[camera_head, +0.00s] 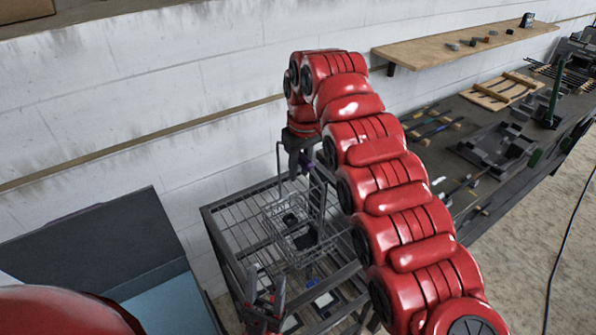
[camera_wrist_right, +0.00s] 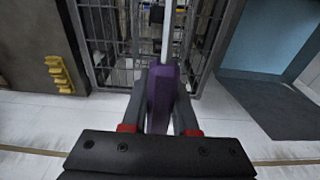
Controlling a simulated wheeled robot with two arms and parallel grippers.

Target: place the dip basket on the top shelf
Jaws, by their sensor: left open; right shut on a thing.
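The wire dip basket (camera_head: 292,240) hangs upright by its tall handle under my right gripper (camera_head: 305,162). It is over the wire top shelf (camera_head: 225,213); I cannot tell whether it touches. Small dark things show inside or behind its mesh. In the right wrist view my right gripper (camera_wrist_right: 160,115) is shut on the purple grip (camera_wrist_right: 161,92) of the basket's handle. My left gripper (camera_head: 264,300) is open and empty, low in front of the rack, apart from the basket. My right arm hides part of the rack's right side.
A dark box with a blue inside (camera_head: 165,300) stands left of the rack. A long dark workbench (camera_head: 470,145) with tools and trays is on the right. A wooden wall shelf (camera_head: 465,42) holds small items. A black cable (camera_head: 562,250) lies on the floor.

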